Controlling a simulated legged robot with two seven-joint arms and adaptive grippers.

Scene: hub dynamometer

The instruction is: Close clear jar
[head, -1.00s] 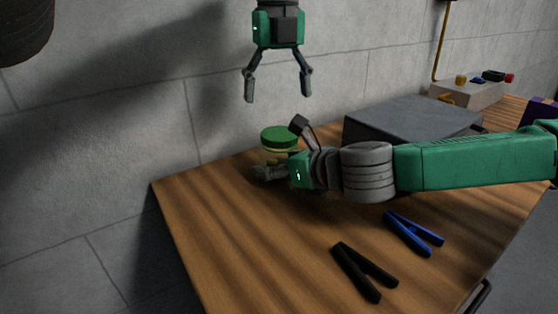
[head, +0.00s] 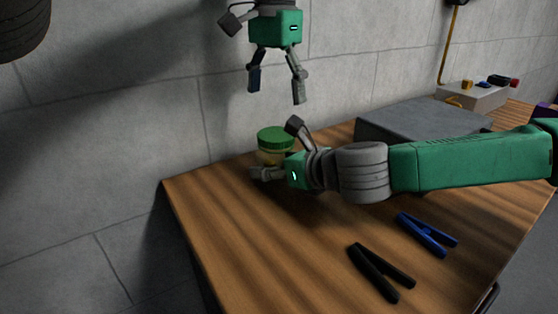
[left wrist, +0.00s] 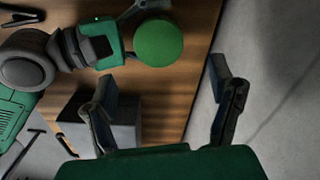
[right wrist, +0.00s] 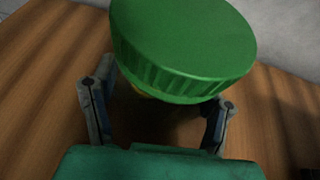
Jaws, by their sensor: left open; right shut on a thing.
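The clear jar (head: 272,157) stands at the far left part of the wooden table, with its green lid (head: 276,138) on top. The lid looks slightly tilted in the right wrist view (right wrist: 183,45); I cannot tell whether it is seated. My right gripper (head: 274,148) is shut on the jar's body, one finger on each side below the lid. My left gripper (head: 276,92) is open and empty, above the jar and apart from it, fingers pointing down. The left wrist view shows the green lid (left wrist: 158,43) beyond the left fingertips, off to one side.
A black clamp (head: 380,272) and a blue clamp (head: 427,235) lie at the table's front. A grey box (head: 420,120) stands to the right of the jar. The wall is close behind the table (head: 230,225). The table's left front is clear.

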